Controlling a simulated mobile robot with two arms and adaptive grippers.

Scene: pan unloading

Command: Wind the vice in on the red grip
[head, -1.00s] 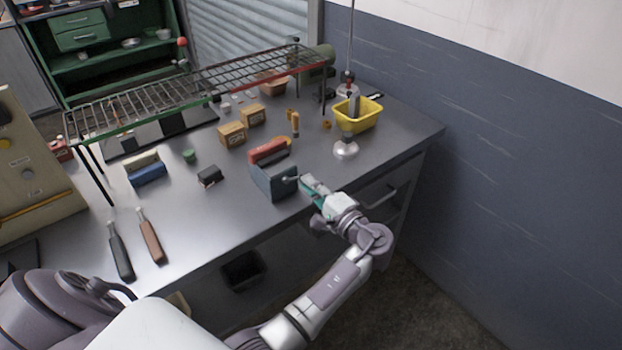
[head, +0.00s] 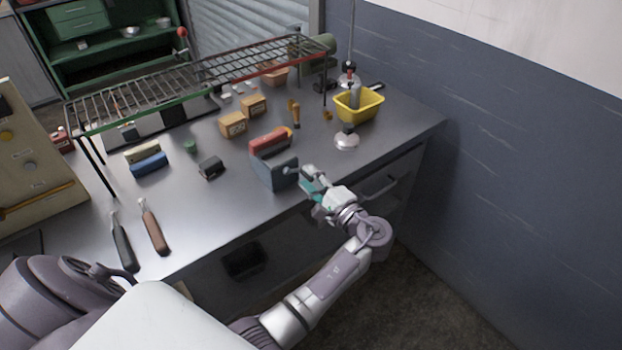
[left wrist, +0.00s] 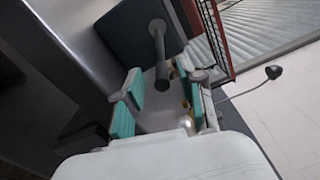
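The vice (head: 279,176) is a blue-grey block at the front edge of the bench in the head view. A red grip (head: 270,141) lies along its far side; I cannot tell whether the jaw touches it. The vice's handle bar (head: 290,170) points toward my left gripper (head: 308,179). In the left wrist view the vice body (left wrist: 142,30) is dark, and its round-ended bar (left wrist: 161,76) reaches between the teal pads of my left gripper (left wrist: 165,102). The fingers are apart, with gaps beside the bar. My right gripper is not in view.
A yellow bin (head: 357,107) and a silver dome (head: 346,138) stand to the right. A wire rack (head: 215,77) spans the back. A cream-and-blue block (head: 148,163), a small black block (head: 211,168) and two handled tools (head: 152,232) lie to the left.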

